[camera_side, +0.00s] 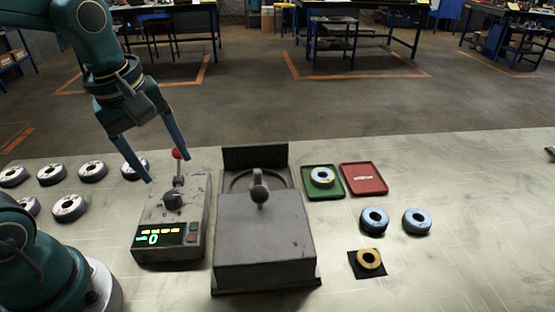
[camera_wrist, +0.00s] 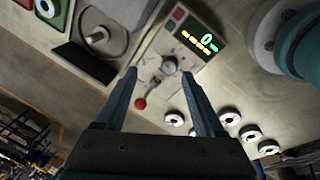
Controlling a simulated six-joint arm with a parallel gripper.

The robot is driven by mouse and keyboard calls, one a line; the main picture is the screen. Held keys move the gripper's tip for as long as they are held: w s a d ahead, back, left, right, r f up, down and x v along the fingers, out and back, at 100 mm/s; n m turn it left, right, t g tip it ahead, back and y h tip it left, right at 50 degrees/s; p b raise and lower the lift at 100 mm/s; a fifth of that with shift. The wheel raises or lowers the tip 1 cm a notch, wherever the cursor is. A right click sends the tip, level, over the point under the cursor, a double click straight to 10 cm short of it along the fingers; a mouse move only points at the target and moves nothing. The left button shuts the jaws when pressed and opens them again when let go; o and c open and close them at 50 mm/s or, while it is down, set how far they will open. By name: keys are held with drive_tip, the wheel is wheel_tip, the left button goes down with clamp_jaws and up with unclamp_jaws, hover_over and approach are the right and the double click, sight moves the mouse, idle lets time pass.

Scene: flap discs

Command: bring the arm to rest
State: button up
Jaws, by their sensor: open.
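My gripper (camera_side: 168,168) is open and empty in the side view, its fingers pointing down above the back of the grey control box (camera_side: 168,222). The box has a red-knobbed lever (camera_side: 179,154) standing between or behind the fingers; I cannot tell which. Its lit display shows a 0. In the wrist view my gripper (camera_wrist: 159,73) has its fingers wide apart, with the box's dark round knob (camera_wrist: 169,66) and the red lever ball (camera_wrist: 140,104) seen between them. Nothing is held.
A grey machine (camera_side: 262,240) with a handle stands right of the box. A green tray (camera_side: 334,190) holds a disc; a red tray (camera_side: 364,179) is beside it. Several white-labelled discs (camera_side: 92,171) lie left.

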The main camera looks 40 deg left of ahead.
drive_tip(key=s+d+m+t, duration=0.3)
drive_tip(key=s+d+m, duration=0.1)
drive_tip(key=m, duration=1.1)
drive_tip(key=shift+s+r, duration=0.45)
drive_tip(key=shift+s, duration=0.4)
drive_tip(key=shift+s, duration=0.1)
